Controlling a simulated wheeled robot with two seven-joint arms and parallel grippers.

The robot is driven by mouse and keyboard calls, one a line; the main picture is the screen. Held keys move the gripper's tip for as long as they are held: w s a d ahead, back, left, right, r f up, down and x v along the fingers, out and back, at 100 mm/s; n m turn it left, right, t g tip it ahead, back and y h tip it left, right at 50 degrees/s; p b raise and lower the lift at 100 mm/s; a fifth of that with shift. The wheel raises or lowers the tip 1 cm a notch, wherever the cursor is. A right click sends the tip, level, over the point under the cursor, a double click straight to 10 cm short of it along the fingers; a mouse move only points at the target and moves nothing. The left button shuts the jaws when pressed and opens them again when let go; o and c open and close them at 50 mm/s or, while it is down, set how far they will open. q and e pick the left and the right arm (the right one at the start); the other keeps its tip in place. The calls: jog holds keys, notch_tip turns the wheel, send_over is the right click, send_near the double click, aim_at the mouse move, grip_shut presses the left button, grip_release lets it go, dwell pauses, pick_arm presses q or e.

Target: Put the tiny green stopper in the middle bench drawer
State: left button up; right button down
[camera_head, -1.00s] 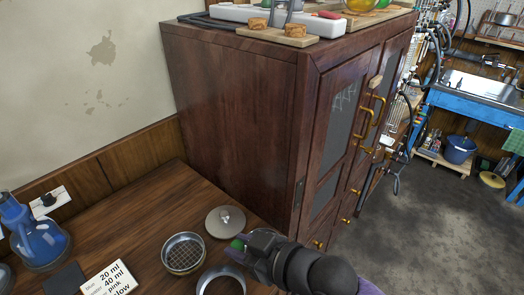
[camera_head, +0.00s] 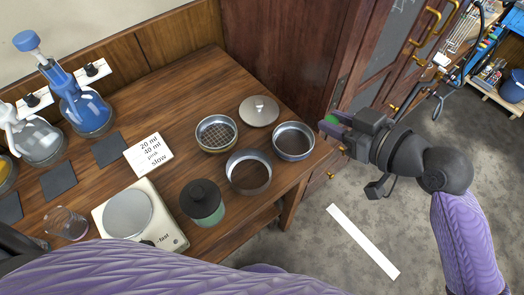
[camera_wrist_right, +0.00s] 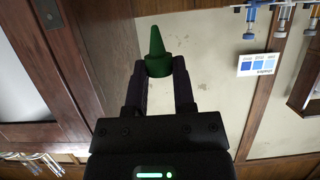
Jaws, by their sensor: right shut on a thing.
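My right gripper (camera_head: 327,126) is shut on the tiny green stopper (camera_head: 331,119). It holds it in the air past the right end of the wooden bench (camera_head: 160,80), in front of the dark wooden cabinet. In the right wrist view the stopper (camera_wrist_right: 157,48) is a green cone with a wider base, gripped at its base between the two dark fingertips (camera_wrist_right: 159,76), its narrow end pointing away from the gripper. I cannot make out the middle bench drawer in these views. My left gripper is not in view; a purple arm crosses the bottom of the head view.
A white strip (camera_head: 362,241) lies on the grey floor. The cabinet (camera_head: 290,45) has brass handles.

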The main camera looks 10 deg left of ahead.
jog(key=s+a+f+n+g+y, duration=0.1)
jog(key=s+a+f, duration=0.15)
jog(key=a, duration=0.45)
jog(key=s+a+f+n+g, duration=0.1)
jog(key=a+f, duration=0.2)
jog(key=a, duration=0.4)
jog(key=f+b, duration=0.1)
jog(key=f, duration=0.2)
jog(key=f+b, duration=0.1)
jog(key=f, duration=0.2)
jog(key=f+b, duration=0.1)
jog(key=f, duration=0.2)
jog(key=shift+s+d, duration=0.2)
jog(key=shift+s, duration=0.05)
jog(key=shift+f, duration=0.15)
jog(key=shift+f+b, duration=0.2)
jog(key=shift+b, duration=0.1)
jog(key=shift+c, duration=2.2)
grip_release()
jog(key=shift+r, duration=0.1)
